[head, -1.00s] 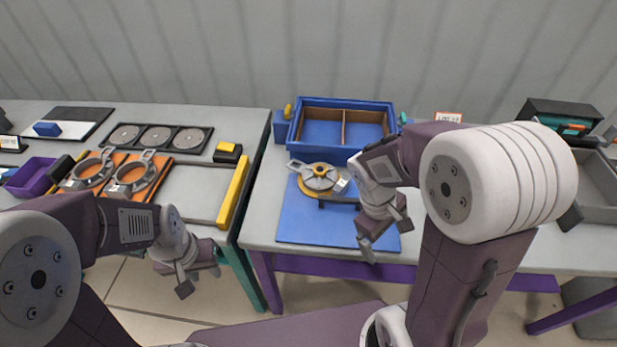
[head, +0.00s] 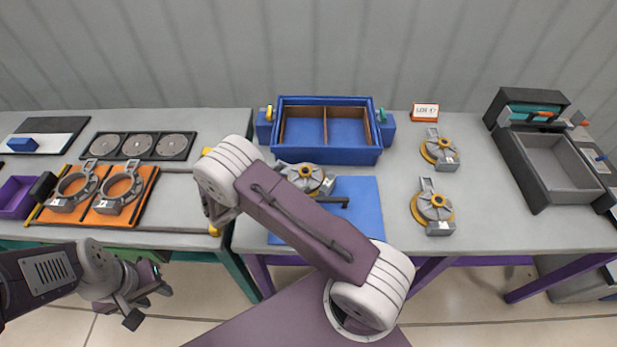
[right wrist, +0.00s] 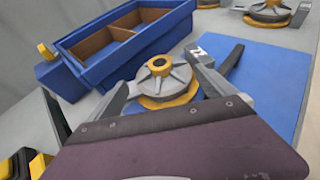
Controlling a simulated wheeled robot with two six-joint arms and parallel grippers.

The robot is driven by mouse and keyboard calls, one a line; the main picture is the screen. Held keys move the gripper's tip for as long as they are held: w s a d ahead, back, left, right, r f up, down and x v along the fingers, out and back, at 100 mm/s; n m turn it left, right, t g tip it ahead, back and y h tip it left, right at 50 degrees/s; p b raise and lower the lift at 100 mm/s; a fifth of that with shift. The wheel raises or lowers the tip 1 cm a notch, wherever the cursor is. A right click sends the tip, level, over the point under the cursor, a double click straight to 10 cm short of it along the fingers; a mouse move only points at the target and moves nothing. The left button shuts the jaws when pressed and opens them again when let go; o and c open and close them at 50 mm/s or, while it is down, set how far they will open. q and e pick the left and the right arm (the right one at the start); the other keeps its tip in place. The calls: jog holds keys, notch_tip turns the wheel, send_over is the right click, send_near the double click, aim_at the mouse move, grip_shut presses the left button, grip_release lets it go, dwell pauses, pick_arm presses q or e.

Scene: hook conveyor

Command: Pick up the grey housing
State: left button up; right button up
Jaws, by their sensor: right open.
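A grey housing with a yellow hub and rim (head: 307,179) lies on the blue mat (head: 358,226), partly hidden by my right arm in the head view. In the right wrist view the housing (right wrist: 162,82) shows ahead, between the fingers of my right gripper (right wrist: 163,92), which is open and empty. Its lower edge is hidden by the gripper body. Two similar grey housings (head: 440,150) (head: 433,207) lie on the right of the table. Two grey ring-shaped parts (head: 120,187) lie on an orange mat at left. My left gripper (head: 148,305) is open and empty, low at the left.
A blue divided box (head: 325,155) stands behind the mat. A grey bin (head: 560,165) is at the right, and a small sign (head: 425,112) stands at the back. A gap separates the two tables.

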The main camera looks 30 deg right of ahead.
aim_at(301, 175)
jog(key=shift+w+d+f, duration=0.1)
jog(key=shift+d+f, duration=0.05)
jog(key=shift+d, duration=0.05)
jog(key=p+x, duration=0.1)
jog(key=x, duration=0.4)
jog(key=shift+d+p, duration=0.15)
jog(key=shift+p, duration=0.15)
jog(key=shift+f, duration=0.15)
jog(key=c, duration=1.6)
jog(key=shift+c, duration=0.2)
